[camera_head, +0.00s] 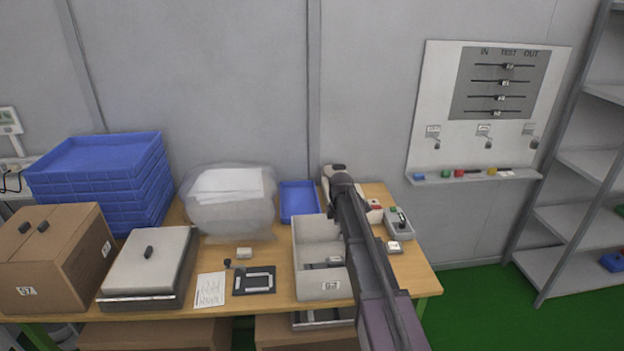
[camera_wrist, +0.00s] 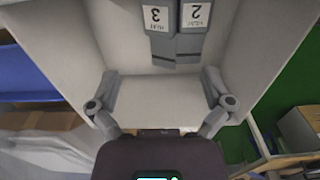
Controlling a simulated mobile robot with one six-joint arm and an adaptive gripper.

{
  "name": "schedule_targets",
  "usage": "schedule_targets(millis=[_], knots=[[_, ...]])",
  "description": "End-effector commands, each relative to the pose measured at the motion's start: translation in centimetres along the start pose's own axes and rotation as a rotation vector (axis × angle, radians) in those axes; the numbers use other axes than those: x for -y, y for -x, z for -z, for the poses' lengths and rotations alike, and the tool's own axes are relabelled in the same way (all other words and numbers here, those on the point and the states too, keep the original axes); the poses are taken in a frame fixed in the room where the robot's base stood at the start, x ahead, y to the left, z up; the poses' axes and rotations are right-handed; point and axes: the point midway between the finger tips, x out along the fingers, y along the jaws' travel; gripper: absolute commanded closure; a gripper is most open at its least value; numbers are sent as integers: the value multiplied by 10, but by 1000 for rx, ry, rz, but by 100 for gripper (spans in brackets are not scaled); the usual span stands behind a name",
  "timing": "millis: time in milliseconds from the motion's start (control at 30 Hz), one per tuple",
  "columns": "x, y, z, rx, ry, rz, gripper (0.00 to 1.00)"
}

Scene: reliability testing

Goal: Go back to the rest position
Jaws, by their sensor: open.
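My gripper (camera_wrist: 160,76) is open, its two fingers spread wide with nothing between them. In the wrist view it faces into a pale open bin. Two grey pieces lie in the bin, a piece labelled 3 (camera_wrist: 158,45) and a piece labelled 2 (camera_wrist: 193,42), both labels upside down. They are beyond the fingertips and apart from them. In the head view my arm (camera_head: 365,250) reaches over the table, beside the pale grey bin (camera_head: 322,290). I cannot make out the fingers there.
The wooden table (camera_head: 415,277) holds stacked blue trays (camera_head: 105,185), a cardboard box (camera_head: 50,270), a grey case (camera_head: 150,265), a clear bag (camera_head: 230,215), a flat blue tray (camera_head: 299,203) and a small device (camera_head: 398,223). A wall panel (camera_head: 490,110) and shelves (camera_head: 580,210) stand right.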

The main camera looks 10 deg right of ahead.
Motion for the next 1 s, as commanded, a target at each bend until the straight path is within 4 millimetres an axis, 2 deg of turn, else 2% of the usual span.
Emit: schedule_targets(millis=[167,367,1000], knots=[[11,0,1,0,-44,0,0],[46,0,2,0,-209,0,0],[214,0,10,1,-1098,0,0]])
